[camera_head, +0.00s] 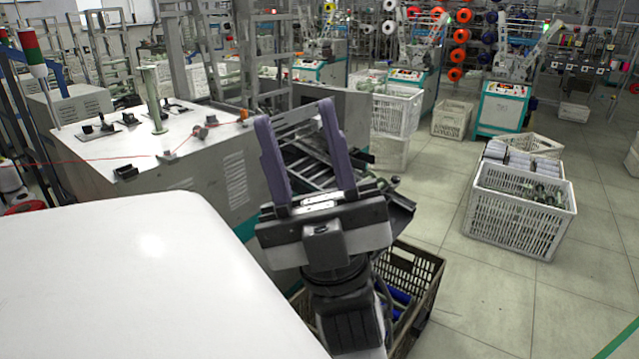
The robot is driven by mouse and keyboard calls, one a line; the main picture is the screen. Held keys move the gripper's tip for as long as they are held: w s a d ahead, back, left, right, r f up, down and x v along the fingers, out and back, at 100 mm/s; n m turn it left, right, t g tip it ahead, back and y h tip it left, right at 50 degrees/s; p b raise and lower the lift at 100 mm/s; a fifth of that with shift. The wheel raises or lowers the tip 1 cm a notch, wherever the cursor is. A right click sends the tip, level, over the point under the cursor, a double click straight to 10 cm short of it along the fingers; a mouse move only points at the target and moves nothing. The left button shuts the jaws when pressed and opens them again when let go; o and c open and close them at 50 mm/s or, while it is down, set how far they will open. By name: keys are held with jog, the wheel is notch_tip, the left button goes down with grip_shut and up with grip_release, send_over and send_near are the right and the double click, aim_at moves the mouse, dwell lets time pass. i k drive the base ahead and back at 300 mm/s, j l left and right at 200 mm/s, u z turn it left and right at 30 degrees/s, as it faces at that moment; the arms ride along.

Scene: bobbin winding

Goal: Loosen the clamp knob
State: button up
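My gripper (297,112) stands upright in the middle of the view, with its two purple fingers spread apart and nothing between them. Behind it is the winding machine (215,165), a light grey cabinet with a white top. A small dark round part (395,180) shows just right of my gripper, at the end of the machine's metal frame. I cannot tell whether it is the clamp knob. My gripper and wrist hide part of the machine's front, and no gripper contact with a knob shows.
A dark crate (425,265) with blue items stands on the floor below my wrist. A white crate (515,222) with bobbins stands to the right, with open tiled floor (480,295) in front. More crates and machines (503,105) stand behind.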

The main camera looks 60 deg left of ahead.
aim_at(395, 180)
jog(key=u, duration=1.3)
jog(key=i+l, duration=0.15)
jog(key=l, duration=0.25)
jog(key=i+l, duration=0.15)
jog(key=l, duration=0.25)
jog(key=i+l, duration=0.15)
jog(key=l, duration=0.25)
jog(key=i+l, duration=0.15)
jog(key=l, duration=0.2)
jog(key=i+l, duration=0.15)
jog(key=l, duration=0.25)
jog(key=i+l, duration=0.15)
jog(key=l, duration=0.25)
jog(key=i+l, duration=0.2)
jog(key=i, duration=0.3)
jog(key=i+l+u, duration=0.1)
jog(key=i, duration=0.4)
jog(key=i+j, duration=0.3)
jog(key=i, duration=0.2)
